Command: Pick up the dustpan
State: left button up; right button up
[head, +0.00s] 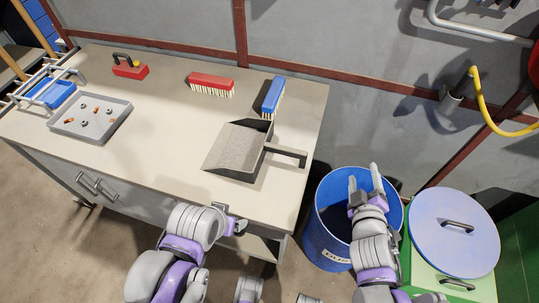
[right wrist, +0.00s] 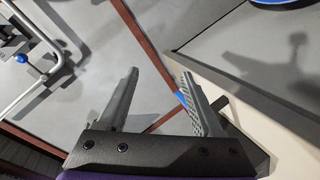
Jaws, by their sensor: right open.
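The dustpan (head: 235,150) is dark grey with a broad pale pan and lies on the workbench near its right end. Its dark handle (head: 288,155) points right, towards the bench's right edge. My right gripper (head: 364,176) is right of the bench, over the blue barrel, apart from the dustpan. Its two fingers are spread and empty, as the right wrist view also shows (right wrist: 160,74). My left gripper (head: 238,226) is at the bench's front edge, below the dustpan in the picture; its fingers are mostly hidden by the arm.
A blue brush (head: 272,97) and a red brush (head: 210,84) lie behind the dustpan. The blue barrel (head: 322,235) and a lidded green bin (head: 425,258) stand right of the bench.

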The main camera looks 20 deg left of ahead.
jog(key=a+f+n+t+y+b, duration=0.1)
jog(key=a+n+y+b, duration=0.1)
jog(key=a+n+y, duration=0.45)
jog(key=n+g+y+b, duration=0.2)
jog(key=n+y, duration=0.3)
jog(key=n, duration=0.3)
send_near(273, 151)
jog(key=shift+s+d+r+h, duration=0.25)
jog(key=shift+s+d+r, duration=0.1)
jog(key=shift+r, duration=0.1)
jog(key=shift+a+n, duration=0.3)
jog(key=shift+n, duration=0.05)
jog(key=x, duration=0.4)
jog(key=shift+w+a, duration=0.2)
jog(key=shift+w, duration=0.1)
jog(key=x, duration=0.5)
jog(key=shift+w+a+f, duration=0.2)
jog(key=shift+w+f, duration=0.05)
grip_shut()
